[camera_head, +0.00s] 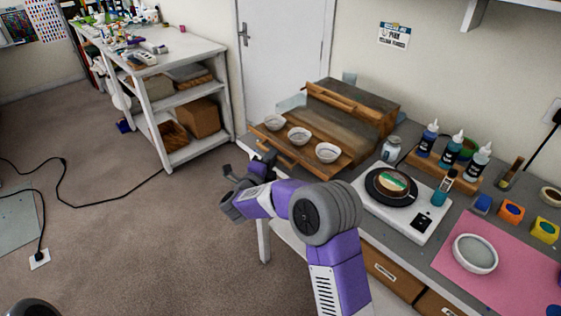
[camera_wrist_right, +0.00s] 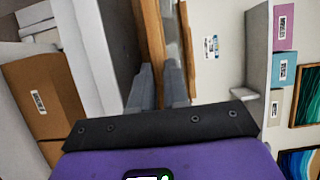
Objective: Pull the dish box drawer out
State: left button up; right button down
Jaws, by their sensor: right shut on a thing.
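The wooden dish box (camera_head: 372,108) stands at the back of the grey workbench. Its drawer (camera_head: 338,138) is out toward the bench's left front edge, with three white bowls in a row on it: a left bowl (camera_head: 275,122), a middle bowl (camera_head: 299,136) and a right bowl (camera_head: 327,152). My right gripper (camera_head: 262,164) is at the drawer's front, partly hidden by my wrist. In the right wrist view its two grey fingers (camera_wrist_right: 160,88) are shut on the drawer's wooden front part (camera_wrist_right: 152,45). My left gripper is out of view.
A pink mat (camera_head: 500,272) lies further right. Floor is clear left of the bench, up to a white shelf unit (camera_head: 190,100).

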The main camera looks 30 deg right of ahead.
jog(key=shift+f, duration=0.1)
jog(key=shift+a, duration=0.15)
jog(key=c, duration=1.1)
grip_release()
jog(key=p+v, duration=0.1)
jog(key=v, duration=0.6)
jog(key=shift+s+a, duration=0.15)
jog(key=shift+a, duration=0.15)
